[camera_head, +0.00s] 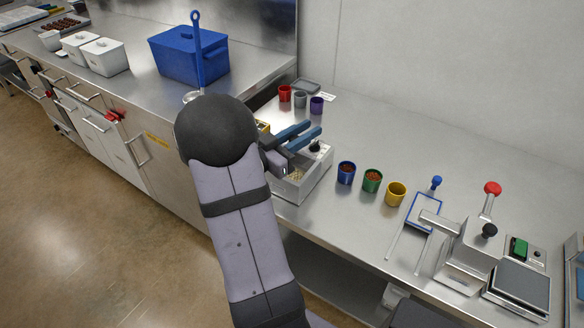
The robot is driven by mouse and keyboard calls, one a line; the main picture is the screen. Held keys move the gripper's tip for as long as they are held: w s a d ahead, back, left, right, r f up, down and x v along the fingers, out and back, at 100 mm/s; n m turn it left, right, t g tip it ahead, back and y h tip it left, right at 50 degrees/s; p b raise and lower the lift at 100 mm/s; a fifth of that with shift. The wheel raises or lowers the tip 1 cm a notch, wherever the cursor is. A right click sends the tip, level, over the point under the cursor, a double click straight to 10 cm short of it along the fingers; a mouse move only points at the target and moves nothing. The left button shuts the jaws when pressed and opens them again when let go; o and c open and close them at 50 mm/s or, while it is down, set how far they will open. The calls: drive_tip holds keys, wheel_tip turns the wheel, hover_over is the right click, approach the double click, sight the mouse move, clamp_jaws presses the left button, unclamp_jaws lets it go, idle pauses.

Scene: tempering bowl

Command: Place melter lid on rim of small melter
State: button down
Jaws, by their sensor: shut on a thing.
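My gripper (306,134) has two blue fingers and is over the back part of a small open metal box, which looks like the small melter (309,183). Pale contents show inside the box near its front. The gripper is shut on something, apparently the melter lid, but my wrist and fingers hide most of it. A black knob (315,146) on a light surface shows just below the fingertips; I cannot tell whether it belongs to the lid or the melter. Whether the lid touches the rim cannot be seen.
Blue, green and yellow cups (372,181) stand right of the melter. Red, grey and purple cups (300,99) stand behind it. A metal device with a red-balled lever (470,253) and a scale (520,287) are farther right. A blue bin (188,55) is at back left.

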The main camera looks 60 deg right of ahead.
drive_tip(key=w+r, duration=0.1)
drive_tip(key=d+r+m+g, duration=0.1)
drive_tip(key=shift+w+d+r, duration=0.15)
drive_tip(key=shift+w+r, duration=0.2)
drive_tip(key=shift+w, duration=0.05)
wheel_tip(320, 180, down, 10)
drive_tip(key=g, duration=0.1)
drive_tip(key=shift+w+d+m+y+p, duration=0.2)
drive_tip(key=shift+d+m+y+p, duration=0.15)
drive_tip(key=shift+d+y, duration=0.1)
drive_tip(key=shift+f+b, duration=0.35)
drive_tip(key=shift+f, duration=0.3)
drive_tip(key=c, duration=1.6)
unclamp_jaws()
drive_tip(key=shift+o, duration=0.2)
drive_tip(key=shift+r, duration=0.1)
